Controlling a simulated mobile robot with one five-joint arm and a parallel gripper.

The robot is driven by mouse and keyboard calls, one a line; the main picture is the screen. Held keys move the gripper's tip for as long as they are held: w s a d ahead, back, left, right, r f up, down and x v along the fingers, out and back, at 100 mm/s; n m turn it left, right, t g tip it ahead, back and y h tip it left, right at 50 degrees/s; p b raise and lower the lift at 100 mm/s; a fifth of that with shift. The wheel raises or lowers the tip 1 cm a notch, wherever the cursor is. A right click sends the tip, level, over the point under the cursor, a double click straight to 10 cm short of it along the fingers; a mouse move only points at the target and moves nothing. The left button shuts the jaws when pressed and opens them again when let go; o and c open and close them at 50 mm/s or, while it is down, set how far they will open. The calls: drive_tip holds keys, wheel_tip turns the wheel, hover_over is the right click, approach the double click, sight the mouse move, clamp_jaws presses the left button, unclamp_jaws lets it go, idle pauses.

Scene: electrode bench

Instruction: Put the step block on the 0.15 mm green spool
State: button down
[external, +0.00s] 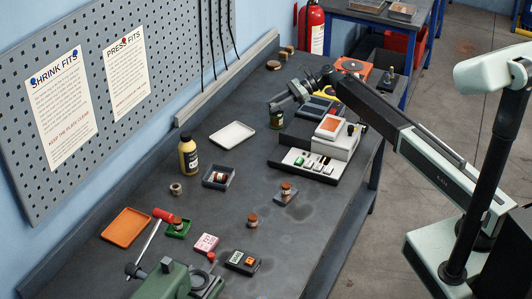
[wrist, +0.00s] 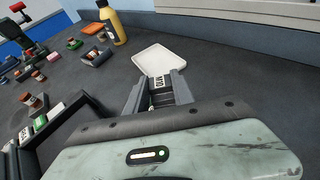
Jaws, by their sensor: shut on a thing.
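My gripper (wrist: 157,92) is shut on a small dark block with a white label, which I take for the step block (wrist: 157,83); its lettering is not clear. In the external view my gripper (external: 273,105) is over the far part of the bench, by a dark green jar, and the held block cannot be made out there.
A white tray (external: 232,134) lies just beyond my gripper. A yellow bottle (external: 188,156), a blue-grey tray (external: 208,182) and an orange tray (external: 126,226) are along the wall side. Other spools (external: 253,221) stand mid-bench. A black rack (external: 284,160) and white device (external: 328,140) are at the right.

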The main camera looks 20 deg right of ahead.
drive_tip(key=shift+r, duration=0.1)
drive_tip(key=shift+f, duration=0.25)
drive_tip(key=c, duration=1.1)
unclamp_jaws()
drive_tip(key=shift+r, duration=0.1)
drive_tip(key=shift+r, duration=0.15)
drive_tip(key=p+v, duration=0.5)
drive_tip(key=v, duration=0.6)
drive_tip(key=shift+d+r, duration=0.1)
drive_tip(key=shift+d, duration=0.45)
